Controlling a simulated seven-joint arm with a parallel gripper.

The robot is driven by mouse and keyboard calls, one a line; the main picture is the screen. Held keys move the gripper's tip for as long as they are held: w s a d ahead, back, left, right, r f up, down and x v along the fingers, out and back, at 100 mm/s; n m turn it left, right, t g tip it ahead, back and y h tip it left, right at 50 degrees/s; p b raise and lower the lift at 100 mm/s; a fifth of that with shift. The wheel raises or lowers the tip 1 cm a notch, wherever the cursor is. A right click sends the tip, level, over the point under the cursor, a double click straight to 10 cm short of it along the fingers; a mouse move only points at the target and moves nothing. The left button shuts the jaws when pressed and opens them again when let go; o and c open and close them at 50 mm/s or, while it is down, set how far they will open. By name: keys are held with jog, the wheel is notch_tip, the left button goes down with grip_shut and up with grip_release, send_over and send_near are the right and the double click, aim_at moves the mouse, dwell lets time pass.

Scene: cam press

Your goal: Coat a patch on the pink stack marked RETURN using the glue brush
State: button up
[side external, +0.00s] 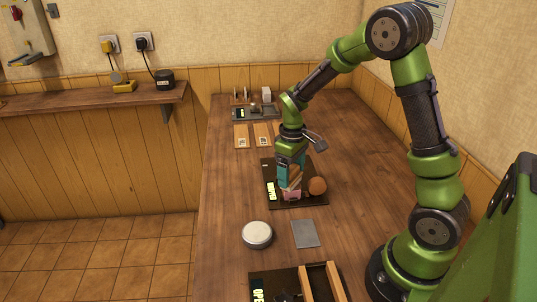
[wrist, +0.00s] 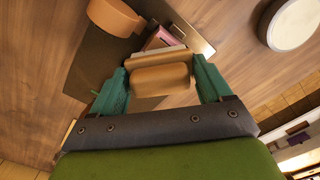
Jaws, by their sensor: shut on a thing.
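My gripper (side external: 290,178) points down over a dark board in the middle of the table. In the wrist view its teal fingers (wrist: 160,85) are shut on a tan wooden piece with a paler strip along its far edge, seemingly the glue brush (wrist: 160,80). A pink stack (side external: 292,196) sits on the board directly below the gripper. Part of it also shows beyond the brush in the wrist view (wrist: 158,39). The brush hides much of the stack, and I cannot tell whether they touch. No RETURN marking is readable.
A round brown pot (side external: 317,186) stands on the dark board (side external: 310,168), right of the stack. Nearer are a round pale-topped tin (side external: 257,234), a grey plate (side external: 305,233) and a dark tray with wooden bars (side external: 320,284). Two wooden pieces (side external: 242,136) and a grey rack (side external: 255,113) lie farther back.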

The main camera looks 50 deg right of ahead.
aim_at(293, 185)
jog(key=shift+s+a, duration=1.1)
jog(key=shift+a, duration=0.05)
jog(key=w+d, duration=0.3)
jog(key=shift+r, duration=4)
jog(key=shift+f, duration=0.15)
